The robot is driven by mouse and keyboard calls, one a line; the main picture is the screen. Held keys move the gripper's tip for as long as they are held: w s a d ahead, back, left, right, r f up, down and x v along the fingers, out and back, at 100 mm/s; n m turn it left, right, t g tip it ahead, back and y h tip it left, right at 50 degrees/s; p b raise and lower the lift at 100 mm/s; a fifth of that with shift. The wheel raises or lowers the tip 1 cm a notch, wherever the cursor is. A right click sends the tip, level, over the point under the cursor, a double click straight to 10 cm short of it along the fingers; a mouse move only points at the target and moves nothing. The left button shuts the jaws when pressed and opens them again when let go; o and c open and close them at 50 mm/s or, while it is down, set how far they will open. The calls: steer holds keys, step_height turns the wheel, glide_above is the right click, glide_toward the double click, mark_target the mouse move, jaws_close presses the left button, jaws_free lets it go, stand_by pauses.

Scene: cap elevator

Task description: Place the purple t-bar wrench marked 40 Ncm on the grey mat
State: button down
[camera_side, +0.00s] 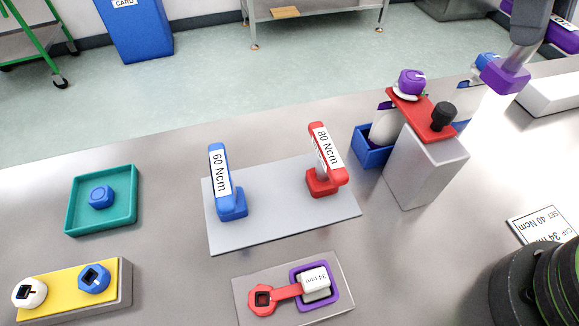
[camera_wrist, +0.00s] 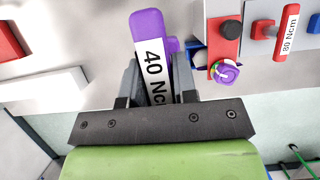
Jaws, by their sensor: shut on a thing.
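The purple t-bar wrench (camera_wrist: 147,25) is between my gripper's fingers (camera_wrist: 158,80) in the wrist view, its label reading "40 Nc" with the rest hidden. My gripper is shut on its handle. In the side view the wrench's purple lower end (camera_side: 503,76) hangs in the air at the upper right, beyond the grey block, and my fingers cannot be made out. The grey mat (camera_side: 275,225) lies mid-table. A blue 60 Ncm wrench (camera_side: 220,170) stands at its left and a red 80 Ncm wrench (camera_side: 322,150) at its right.
A grey block (camera_side: 425,165) with a red top plate (camera_side: 418,112), purple cap (camera_side: 411,80) and black knob (camera_side: 443,112) stands right of the mat. A blue bin (camera_side: 370,158) adjoins it. A teal tray (camera_side: 75,205) is at left. The mat's middle is free between the two wrenches.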

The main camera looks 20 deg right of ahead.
steer(key=r, duration=0.5)
steer(key=shift+w+a, duration=0.2)
steer(key=shift+a, duration=0.15)
steer(key=w+a+m+t+y, duration=0.1)
steer(key=a+m+t+y, duration=0.4)
steer(key=a+m, duration=1.95)
steer(key=shift+w+a+f+n, duration=0.1)
steer(key=shift+a+f+n, duration=0.95)
steer(key=shift+f, duration=2.7)
steer(key=shift+a+f+n, duration=1)
steer(key=shift+f+n, duration=0.05)
steer(key=shift+f, duration=2.65)
steer(key=shift+w+a+f+n, duration=0.1)
steer(key=shift+a+f+n, duration=0.95)
steer(key=shift+f, duration=2.7)
steer(key=shift+f, duration=0.1)
steer(key=c, duration=0.9)
jaws_free()
